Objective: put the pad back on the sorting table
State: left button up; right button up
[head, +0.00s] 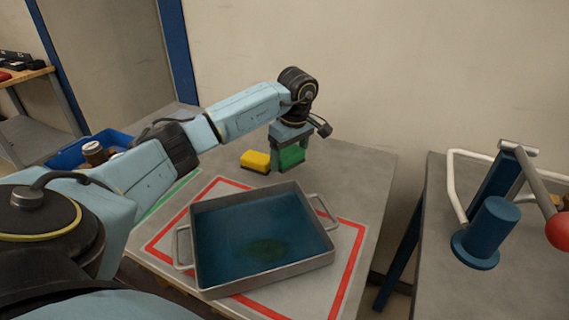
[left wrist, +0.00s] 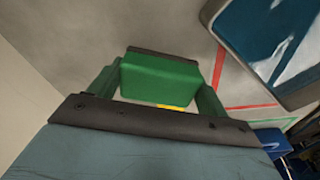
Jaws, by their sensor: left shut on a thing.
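A green pad (head: 292,155) with a dark strip on one face is between the fingers of my left gripper (head: 290,160), which is shut on it. In the left wrist view the green pad (left wrist: 160,82) sits between the two greenish fingers of the gripper (left wrist: 158,92). The pad is over the far part of the grey table (head: 350,180); I cannot tell whether it touches the top. A yellow pad (head: 256,160) with a dark underside lies on the table just left of the gripper; a sliver of yellow (left wrist: 172,106) shows in the left wrist view. My right gripper is not in view.
A metal tray (head: 318,262) with a blue inside and a greenish patch stands within a red outline (head: 349,265). A blue bin (head: 68,157) with brown items is at the left. A bench with a blue lever device (head: 492,225) is at the right. The table's far right is clear.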

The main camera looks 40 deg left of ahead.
aim_at(289, 166)
pick_arm(q)
jog(key=shift+f+b, duration=0.35)
jog(key=shift+f, duration=1.6)
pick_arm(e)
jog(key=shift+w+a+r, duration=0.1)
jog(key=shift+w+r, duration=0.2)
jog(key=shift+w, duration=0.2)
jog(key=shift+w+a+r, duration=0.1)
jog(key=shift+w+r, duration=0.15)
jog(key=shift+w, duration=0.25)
pick_arm(q)
jog(key=shift+f, duration=0.1)
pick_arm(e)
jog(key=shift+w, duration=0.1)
pick_arm(q)
jog(key=o, duration=0.9)
jog(key=shift+o, duration=0.2)
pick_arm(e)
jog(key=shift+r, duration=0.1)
